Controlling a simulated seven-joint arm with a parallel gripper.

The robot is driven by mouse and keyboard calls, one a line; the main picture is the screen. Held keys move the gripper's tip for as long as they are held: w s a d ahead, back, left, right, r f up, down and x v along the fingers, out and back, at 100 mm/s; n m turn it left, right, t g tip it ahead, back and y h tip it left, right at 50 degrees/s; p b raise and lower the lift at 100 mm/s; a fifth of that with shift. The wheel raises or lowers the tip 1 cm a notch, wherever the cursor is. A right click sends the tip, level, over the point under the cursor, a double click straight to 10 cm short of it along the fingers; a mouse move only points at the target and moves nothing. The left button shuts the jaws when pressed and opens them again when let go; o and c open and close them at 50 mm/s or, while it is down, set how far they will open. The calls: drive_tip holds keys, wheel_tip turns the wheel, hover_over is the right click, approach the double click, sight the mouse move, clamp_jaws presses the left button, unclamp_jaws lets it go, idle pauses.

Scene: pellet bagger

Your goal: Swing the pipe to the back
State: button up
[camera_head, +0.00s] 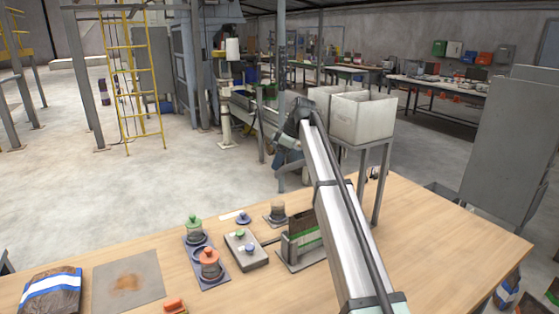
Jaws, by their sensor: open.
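I cannot tell for certain which thing is the pipe. Pipe-like parts stand in the machine area at the back: a cream upright post (225,118) and a short white cylinder (232,49) above it. My arm reaches from the bottom right up to a dark joint near the middle, where it bends down and left. My gripper's jaws cannot be made out at the far end of the arm, so no contact with anything shows.
The wooden table (430,235) carries a green-knobbed piece (195,228), an orange-knobbed piece (209,263), a grey button box (243,250), a bag (52,290) and a slotted holder (302,240). White bins (362,116) stand behind my arm. Right of my arm, the tabletop is mostly clear.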

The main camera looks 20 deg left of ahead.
drive_tip(key=shift+c, duration=0.3)
clamp_jaws()
idle(0.4)
